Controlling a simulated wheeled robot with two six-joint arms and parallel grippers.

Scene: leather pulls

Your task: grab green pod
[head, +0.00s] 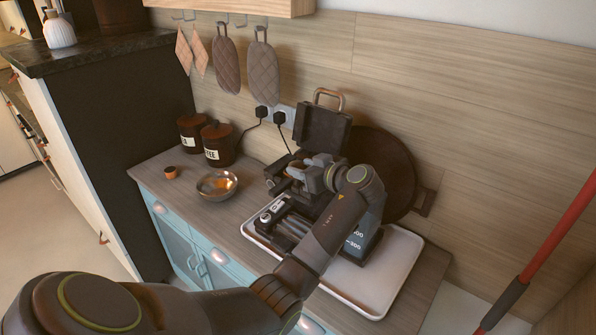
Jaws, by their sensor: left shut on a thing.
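My left arm reaches in from the lower left across the counter, and its gripper (300,178) is at the front of the dark machine (322,130), whose lid stands raised. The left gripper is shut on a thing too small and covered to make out. I cannot pick out a green pod anywhere in the head view; my gripper and arm hide part of the machine. My right gripper is not in view.
The machine stands on a white tray (372,290). To its left are a metal bowl (217,185), a small brown cup (170,172) and two dark canisters (222,145). A round dark board (388,165) leans behind. A red pole (560,235) slants at the right.

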